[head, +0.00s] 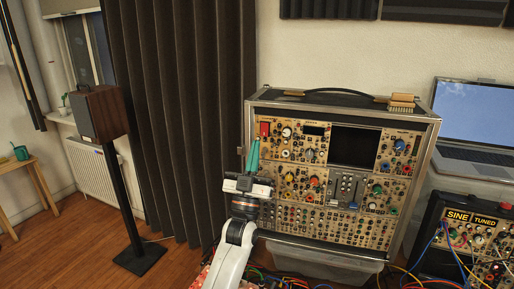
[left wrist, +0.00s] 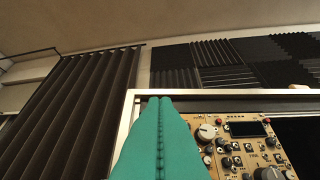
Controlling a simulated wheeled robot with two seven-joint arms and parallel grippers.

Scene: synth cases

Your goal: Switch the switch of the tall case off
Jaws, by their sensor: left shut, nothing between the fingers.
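The tall case (head: 432,150) stands upright at the centre right of the head view, its tan front full of knobs and sockets. A red part (head: 264,130), which looks like its switch, sits at the panel's upper left corner; I cannot tell which way it is set. My left gripper (head: 255,141) is shut and empty, its teal fingers pointing up just below the red part. I cannot tell if they touch it. In the left wrist view the fingertips (left wrist: 160,99) overlap the case's upper left corner and hide the red part. My right gripper is not in view.
A laptop (head: 475,125) and a smaller case (head: 465,235) with cables stand at the right. A wooden block (head: 401,102) lies on top of the tall case. A dark curtain (head: 185,110) hangs behind; a speaker (head: 98,113) on a stand is at the left.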

